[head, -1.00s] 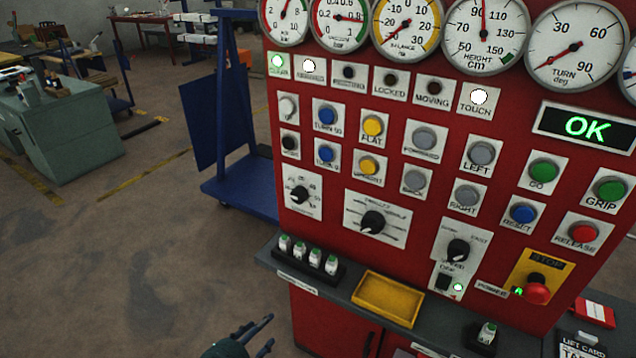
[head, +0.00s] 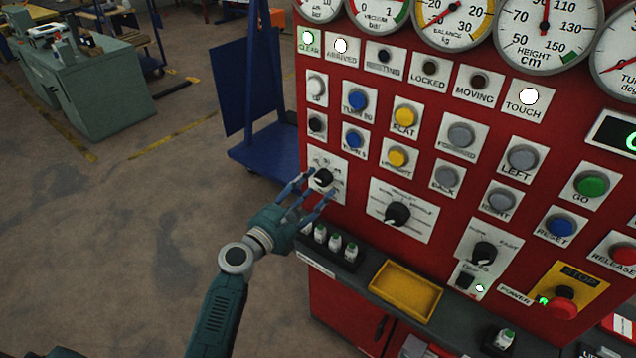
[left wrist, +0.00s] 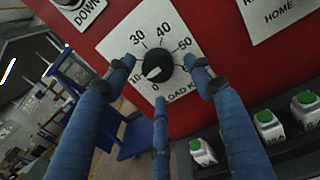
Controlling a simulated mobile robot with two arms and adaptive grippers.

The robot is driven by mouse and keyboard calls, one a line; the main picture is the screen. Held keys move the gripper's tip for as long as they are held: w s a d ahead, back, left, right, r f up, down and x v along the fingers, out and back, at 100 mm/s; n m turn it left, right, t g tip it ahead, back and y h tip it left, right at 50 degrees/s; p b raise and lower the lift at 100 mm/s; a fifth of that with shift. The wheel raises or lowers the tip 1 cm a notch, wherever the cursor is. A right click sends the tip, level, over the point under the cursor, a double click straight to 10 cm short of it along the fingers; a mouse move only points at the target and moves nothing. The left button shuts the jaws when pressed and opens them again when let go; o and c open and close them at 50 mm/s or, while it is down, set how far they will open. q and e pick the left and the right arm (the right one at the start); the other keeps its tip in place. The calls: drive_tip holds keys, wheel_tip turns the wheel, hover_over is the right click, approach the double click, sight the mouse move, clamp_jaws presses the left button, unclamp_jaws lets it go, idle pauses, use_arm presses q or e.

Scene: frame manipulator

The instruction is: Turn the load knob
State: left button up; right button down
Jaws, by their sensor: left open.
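The load knob (head: 323,178) is a small black dial with a white pointer, on a white scale plate (head: 341,162) at the lower left of the red panel. In the left wrist view the knob (left wrist: 157,66) sits amid numbers such as 30, 40 and 50, its pointer slanting to the lower left, near 10. My left gripper (head: 316,187) is open, with its fingers spread around the knob. In the left wrist view two fingertips (left wrist: 163,68) flank the knob and one is below it. I cannot tell whether they touch it. My right gripper is not in view.
A second black knob (head: 397,213) is to the right. Below, a grey ledge (head: 362,290) holds small green-capped bottles (head: 335,243) and a yellow tray (head: 404,291), close under my left gripper. A blue cart (head: 250,150) stands behind.

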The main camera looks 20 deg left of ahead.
use_arm(q)
drive_tip(key=shift+x, duration=1.05)
drive_tip(key=c, duration=1.1)
drive_tip(key=shift+f, duration=0.15)
